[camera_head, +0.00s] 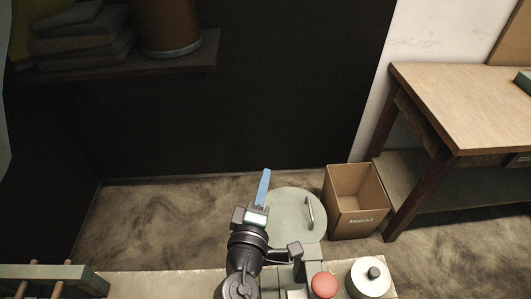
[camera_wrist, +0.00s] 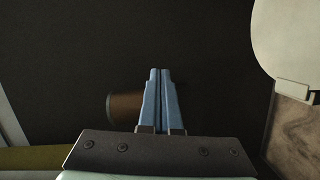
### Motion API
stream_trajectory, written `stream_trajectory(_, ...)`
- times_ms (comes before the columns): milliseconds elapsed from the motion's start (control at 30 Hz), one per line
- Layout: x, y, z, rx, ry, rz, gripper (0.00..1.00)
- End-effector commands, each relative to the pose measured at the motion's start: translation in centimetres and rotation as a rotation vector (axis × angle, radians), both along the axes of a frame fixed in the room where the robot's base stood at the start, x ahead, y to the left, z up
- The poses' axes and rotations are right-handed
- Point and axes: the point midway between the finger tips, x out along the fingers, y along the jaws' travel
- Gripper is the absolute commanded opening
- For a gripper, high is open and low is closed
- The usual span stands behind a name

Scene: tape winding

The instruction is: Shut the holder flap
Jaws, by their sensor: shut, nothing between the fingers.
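A round pale green flap (camera_head: 290,222) with a bar handle stands at the bottom centre of the head view, at the far edge of a pale green device (camera_head: 308,258). I take it for the holder flap; its exact angle is hard to tell. A pale rounded plate at the top right of the wrist view is likely the same flap (camera_wrist: 295,40). My gripper (camera_head: 265,174) has blue fingers, pressed together and empty. It is just left of the flap, apart from it in the wrist view (camera_wrist: 160,72). My arm hides part of the device.
A red round knob (camera_head: 324,285) and a white round container (camera_head: 371,278) stand right of the device. An open cardboard box (camera_head: 355,215) is behind them. A wooden table (camera_head: 470,105) is at right, a peg rack (camera_head: 55,277) at lower left. The floor at left looks clear.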

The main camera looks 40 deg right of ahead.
Motion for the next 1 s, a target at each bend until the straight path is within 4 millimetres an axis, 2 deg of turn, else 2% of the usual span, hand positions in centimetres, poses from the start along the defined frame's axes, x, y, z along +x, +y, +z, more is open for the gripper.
stream_trajectory(33,0.3,-0.1,1.8,0.0,-0.001,0.0,0.0)
stream_trajectory(67,-0.5,0.5,0.9,0.0,0.003,0.001,0.0)
stream_trajectory(100,-1.3,1.1,1.0,0.0,0.003,0.001,0.0)
stream_trajectory(300,-4.5,3.5,2.0,0.001,0.002,0.002,0.0)
stream_trajectory(500,-6.7,5.1,2.8,-0.001,0.002,0.001,0.0)
stream_trajectory(900,-7.6,5.8,3.2,0.0,0.0,0.0,0.0)
stream_trajectory(1000,-6.7,5.9,4.6,0.026,-0.045,0.014,0.0)
